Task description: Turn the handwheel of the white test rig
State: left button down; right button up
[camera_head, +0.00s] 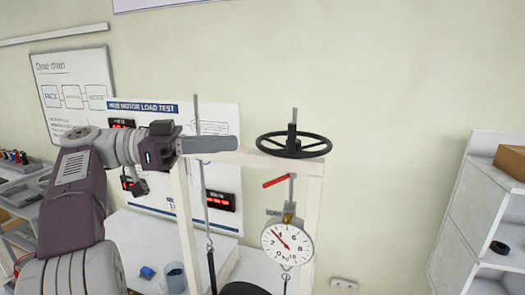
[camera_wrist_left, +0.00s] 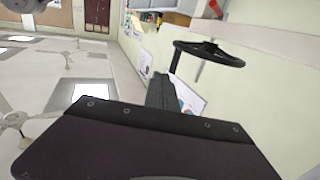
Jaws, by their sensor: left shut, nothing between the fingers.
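The black handwheel (camera_head: 292,143) lies flat on top of the white test rig (camera_head: 312,203), with a threaded rod rising through its hub. It also shows in the left wrist view (camera_wrist_left: 208,53), at the upper right. My left gripper (camera_head: 236,144) comes in from the left, level with the wheel. Its fingers are shut and empty, and their tip ends a short gap left of the wheel rim in the head view. The shut fingers also show in the left wrist view (camera_wrist_left: 161,88), apart from the wheel. My right gripper is not in view.
A round dial scale (camera_head: 287,242) hangs under the wheel, with a red lever (camera_head: 276,181) above it. A thin upright rod (camera_head: 197,115) stands just behind my left gripper. White shelves (camera_head: 455,235) stand at the right.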

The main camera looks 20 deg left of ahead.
aim_at(291, 142)
pick_arm(q)
jog(key=s+a+n+t+y, duration=0.1)
jog(key=a+n+t, duration=0.1)
jog(key=a, duration=0.2)
jog(key=p+x, duration=0.4)
jog(key=x, duration=1)
jog(key=shift+w+f, duration=0.2)
jog(key=shift+w, duration=0.05)
jog(key=b, duration=0.1)
jog(key=d+b, duration=0.1)
jog(key=shift+d+f+b, duration=0.2)
jog(key=shift+f+b, duration=0.15)
jog(key=shift+w+d+r, duration=0.15)
jog(key=shift+d+r, duration=0.15)
jog(key=shift+r, duration=0.05)
